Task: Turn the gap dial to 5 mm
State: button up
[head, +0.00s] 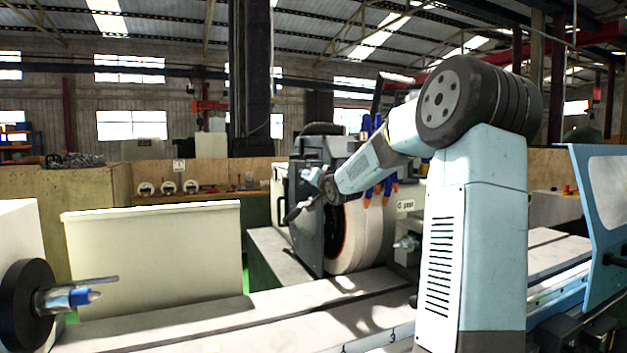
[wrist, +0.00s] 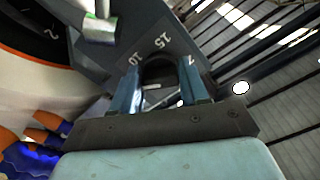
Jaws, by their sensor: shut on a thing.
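The gap dial (wrist: 160,68) shows in the wrist view as a dark rounded knob on a grey plate (wrist: 115,42). White numbers stand around it: 10 on the left, 15 above, and one partly hidden on the right. My gripper (wrist: 162,84) is shut on the knob, one blue finger on each side. The knob's pointer cannot be made out, so its setting cannot be told. In the head view my gripper (head: 316,182) is at the grinding head (head: 305,225), small and partly hidden by my wrist; the dial cannot be picked out there.
The pale grinding wheel (head: 358,240) sits just below my forearm. Orange and blue hoses (head: 386,188) hang close beside it and also show in the wrist view (wrist: 40,145). The machine table (head: 290,312) runs in front. A blue panel (head: 600,220) stands at right.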

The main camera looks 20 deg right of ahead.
jog(key=n, duration=0.8)
jog(key=shift+d+f+n, duration=0.1)
jog(key=shift+f+n, duration=0.1)
jog(key=shift+n, duration=0.4)
jog(key=o, duration=1)
jog(key=shift+w+d+r, duration=0.1)
jog(key=shift+o, duration=0.2)
jog(key=s, duration=1.3)
jog(key=shift+s, duration=0.4)
